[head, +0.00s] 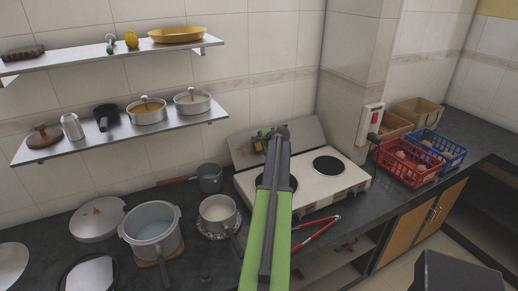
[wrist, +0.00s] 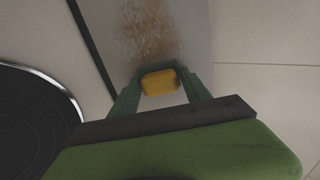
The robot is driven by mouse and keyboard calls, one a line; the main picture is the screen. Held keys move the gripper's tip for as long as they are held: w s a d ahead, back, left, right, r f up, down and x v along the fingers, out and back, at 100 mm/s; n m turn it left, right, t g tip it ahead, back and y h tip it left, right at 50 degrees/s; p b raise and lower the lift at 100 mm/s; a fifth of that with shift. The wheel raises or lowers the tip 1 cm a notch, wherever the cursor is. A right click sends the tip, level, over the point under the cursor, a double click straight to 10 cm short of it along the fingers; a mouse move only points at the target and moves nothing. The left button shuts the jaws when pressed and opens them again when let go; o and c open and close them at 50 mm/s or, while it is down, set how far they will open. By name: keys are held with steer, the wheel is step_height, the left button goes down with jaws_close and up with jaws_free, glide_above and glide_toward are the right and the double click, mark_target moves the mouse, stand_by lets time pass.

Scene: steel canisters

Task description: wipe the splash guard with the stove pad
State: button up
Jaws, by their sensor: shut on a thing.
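The splash guard (head: 306,133) is an upright grey metal panel at the back of the white two-plate stove (head: 328,182). A brown speckled stain (wrist: 148,28) marks the panel in the wrist view. My gripper (wrist: 160,84) is shut on the yellow stove pad, held between its green fingers. The pad (wrist: 160,83) is just below the stain in the wrist view, close to the panel. I cannot tell whether it touches. In the head view my gripper (head: 262,139) is in front of the guard's left part, and my arm hides part of the stove.
A hotplate (wrist: 32,115) lies at the left in the wrist view. Red-handled tongs (head: 318,226) lie in front of the stove. Pots, including a large pot (head: 152,230), stand to the left. A red basket (head: 408,163) and a blue basket (head: 437,146) stand to the right.

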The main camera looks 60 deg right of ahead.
mark_target(234, 149)
steer(key=shift+w+a, duration=0.6)
steer(key=shift+a, duration=0.15)
steer(key=shift+w+a, duration=0.55)
steer(key=shift+a, duration=0.2)
steer(key=shift+a, duration=0.15)
steer(key=shift+w+a, duration=1.1)
steer(key=shift+a, duration=0.2)
steer(key=shift+a, duration=0.1)
steer(key=shift+w+a, duration=0.55)
steer(key=shift+a, duration=0.2)
steer(key=shift+w+a, duration=0.5)
steer(key=shift+a, duration=0.2)
steer(key=shift+w+d+r+p, duration=0.45)
steer(key=shift+r+p, duration=0.2)
steer(key=shift+p, duration=0.05)
steer(key=shift+s+d, duration=1.1)
steer(key=shift+d, duration=0.35)
steer(key=shift+s+d, duration=1.1)
steer(key=shift+d, duration=0.4)
steer(key=shift+s+d, duration=1.1)
steer(key=shift+d, duration=0.35)
